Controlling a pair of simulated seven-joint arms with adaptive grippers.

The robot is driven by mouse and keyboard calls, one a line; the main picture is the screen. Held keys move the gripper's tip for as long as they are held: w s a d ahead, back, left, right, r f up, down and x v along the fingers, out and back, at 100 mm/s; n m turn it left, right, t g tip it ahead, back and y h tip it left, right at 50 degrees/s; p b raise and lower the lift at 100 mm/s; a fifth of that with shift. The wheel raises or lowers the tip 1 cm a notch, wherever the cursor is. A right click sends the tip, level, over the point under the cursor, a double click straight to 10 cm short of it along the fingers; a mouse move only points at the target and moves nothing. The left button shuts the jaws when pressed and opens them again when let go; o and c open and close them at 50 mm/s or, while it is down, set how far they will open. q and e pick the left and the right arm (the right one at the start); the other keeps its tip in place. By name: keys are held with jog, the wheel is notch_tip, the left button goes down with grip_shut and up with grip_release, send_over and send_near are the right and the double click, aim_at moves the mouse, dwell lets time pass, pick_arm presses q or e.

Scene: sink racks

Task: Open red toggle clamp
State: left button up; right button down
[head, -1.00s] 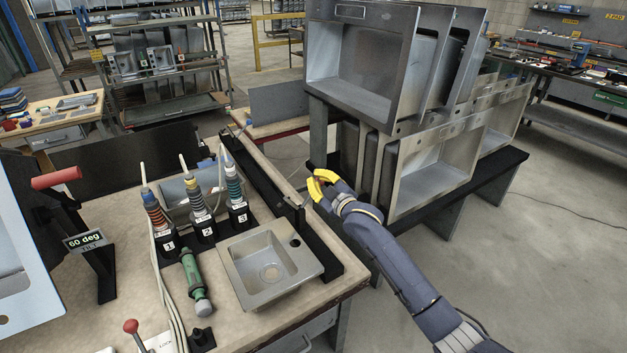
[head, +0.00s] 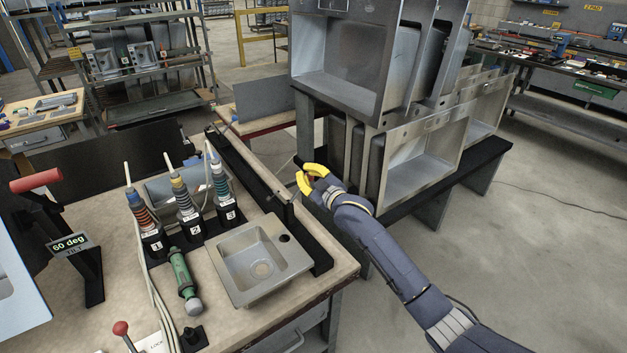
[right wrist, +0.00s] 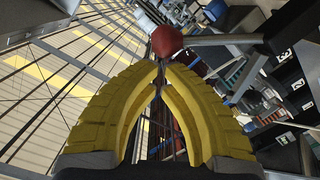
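My right gripper (head: 302,178) has yellow fingers and is above the back right edge of the workbench, beside the dark rail. In the right wrist view its fingertips (right wrist: 159,68) meet or nearly meet, with nothing seen held between them. A red ball knob (right wrist: 167,41) on a metal rod shows just beyond the tips; I cannot tell whether they touch it. In the head view, a red ball lever (head: 121,328) stands at the front of the bench beside a LOCK label. I cannot tell which is the red toggle clamp's handle. My left gripper is not in view.
A small steel sink (head: 258,262) lies on the bench. Several numbered tools stand left of it, with a green tool (head: 183,278) in front. A red-handled tilt stand (head: 37,180) is at left. Large sinks on a rack (head: 425,165) stand close behind my right gripper.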

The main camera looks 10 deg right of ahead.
jog(key=s+d+r+n, duration=0.1)
jog(key=s+r, duration=0.3)
jog(key=s, duration=0.7)
jog(key=w+a+f, duration=0.1)
jog(key=w+f, duration=0.3)
jog(key=w, duration=0.6)
jog(key=shift+w+a, duration=0.35)
jog(key=shift+w, duration=0.05)
